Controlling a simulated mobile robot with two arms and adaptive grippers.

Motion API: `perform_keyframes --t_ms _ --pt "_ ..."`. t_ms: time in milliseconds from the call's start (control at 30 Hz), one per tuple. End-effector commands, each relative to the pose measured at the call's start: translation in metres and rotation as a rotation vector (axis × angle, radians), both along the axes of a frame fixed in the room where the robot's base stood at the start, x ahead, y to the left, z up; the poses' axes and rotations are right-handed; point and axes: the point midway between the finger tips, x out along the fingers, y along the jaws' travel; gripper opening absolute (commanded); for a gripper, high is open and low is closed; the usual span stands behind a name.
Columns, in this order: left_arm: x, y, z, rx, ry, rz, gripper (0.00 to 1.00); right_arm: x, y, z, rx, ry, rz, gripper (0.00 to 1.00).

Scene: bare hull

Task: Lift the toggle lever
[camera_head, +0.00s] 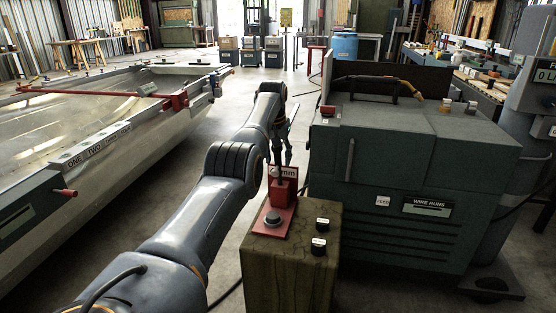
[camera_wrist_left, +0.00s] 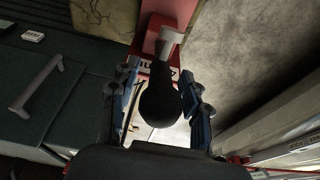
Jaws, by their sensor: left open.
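The toggle lever has a black rounded grip (camera_wrist_left: 160,102) with a pale grey stem, seen in the left wrist view. It rises from a red housing (camera_head: 270,192) on a wooden block in the head view, where the lever (camera_head: 276,172) is small and partly hidden by my gripper. My left gripper (camera_head: 283,158) points down over the housing. In the left wrist view its two blue-black fingers (camera_wrist_left: 160,92) are open, one on each side of the black grip, with gaps visible. Contact cannot be told. My right gripper is not in view.
A large green machine (camera_head: 385,190) stands close on the right. A boat hull (camera_head: 90,120) lies on the left, with bare floor between.

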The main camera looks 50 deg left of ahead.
Motion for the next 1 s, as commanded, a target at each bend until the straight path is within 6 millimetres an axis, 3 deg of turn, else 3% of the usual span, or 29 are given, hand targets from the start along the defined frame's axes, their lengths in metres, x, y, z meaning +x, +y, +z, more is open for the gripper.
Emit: perform_keyframes --t_ms 300,500,700,1000 --pt "-0.012 -0.008 0.064 0.001 -0.006 0.000 0.47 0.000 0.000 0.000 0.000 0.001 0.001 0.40" --pt "-0.019 -0.012 0.094 0.002 -0.002 -0.001 0.47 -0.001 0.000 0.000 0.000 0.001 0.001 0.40" --pt "-0.022 -0.014 0.104 0.001 -0.001 -0.001 0.47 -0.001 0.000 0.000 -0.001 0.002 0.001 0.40" --pt "-0.022 -0.014 0.105 0.001 -0.001 -0.001 0.47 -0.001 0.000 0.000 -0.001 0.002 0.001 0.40"
